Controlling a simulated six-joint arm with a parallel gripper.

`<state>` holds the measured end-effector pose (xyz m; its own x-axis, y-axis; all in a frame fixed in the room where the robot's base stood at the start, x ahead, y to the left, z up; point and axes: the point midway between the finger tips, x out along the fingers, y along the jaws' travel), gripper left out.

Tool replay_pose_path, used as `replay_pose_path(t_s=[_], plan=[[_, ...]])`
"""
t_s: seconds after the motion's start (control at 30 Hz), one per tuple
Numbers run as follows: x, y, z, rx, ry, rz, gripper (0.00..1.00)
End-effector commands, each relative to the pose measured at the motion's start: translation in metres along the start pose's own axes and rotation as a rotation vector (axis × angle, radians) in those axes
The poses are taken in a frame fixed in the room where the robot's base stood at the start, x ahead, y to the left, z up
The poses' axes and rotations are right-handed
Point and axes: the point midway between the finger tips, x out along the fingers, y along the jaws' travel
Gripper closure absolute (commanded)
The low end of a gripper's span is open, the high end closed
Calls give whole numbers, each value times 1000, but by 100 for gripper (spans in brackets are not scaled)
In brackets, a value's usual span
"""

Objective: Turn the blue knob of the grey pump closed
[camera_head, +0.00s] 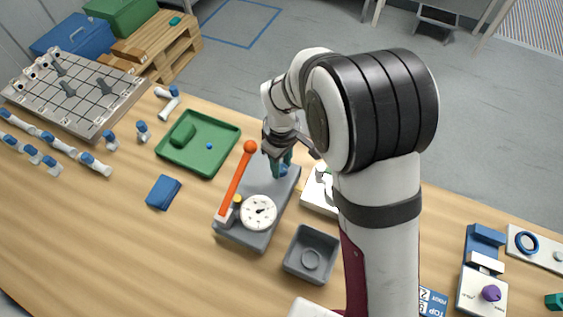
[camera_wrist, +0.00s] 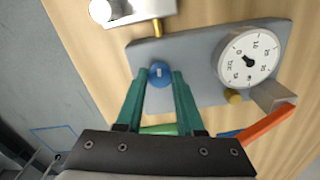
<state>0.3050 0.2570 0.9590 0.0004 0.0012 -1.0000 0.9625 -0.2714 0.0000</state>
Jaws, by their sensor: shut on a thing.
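The grey pump (camera_head: 262,205) sits on the wooden table. It carries a white round gauge (camera_head: 259,212), a lever with an orange handle (camera_head: 237,180) and a blue knob (camera_head: 284,171) at its far end. The wrist view shows the pump body (camera_wrist: 195,55), the gauge (camera_wrist: 248,57) and the blue knob (camera_wrist: 160,75) with a small white mark. My gripper (camera_head: 280,160) is over the knob, and its green fingers (camera_wrist: 158,80) are on either side of it, shut on it. In the head view my arm and fingers partly hide the knob.
A grey square container (camera_head: 312,254) stands close in front of the pump. A green tray (camera_head: 215,163) lies behind left, and a blue block (camera_head: 163,192) lies left. A white device (camera_head: 318,198), partly hidden by my arm, is right of the pump. Bare table lies at front left.

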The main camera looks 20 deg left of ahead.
Motion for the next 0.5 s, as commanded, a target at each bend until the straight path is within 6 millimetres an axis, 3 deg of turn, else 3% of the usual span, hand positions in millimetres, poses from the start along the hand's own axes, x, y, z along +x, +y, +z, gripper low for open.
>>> replay_pose_path(t_s=[0.5], plan=[[0,0,1,446,-3,-1,100]])
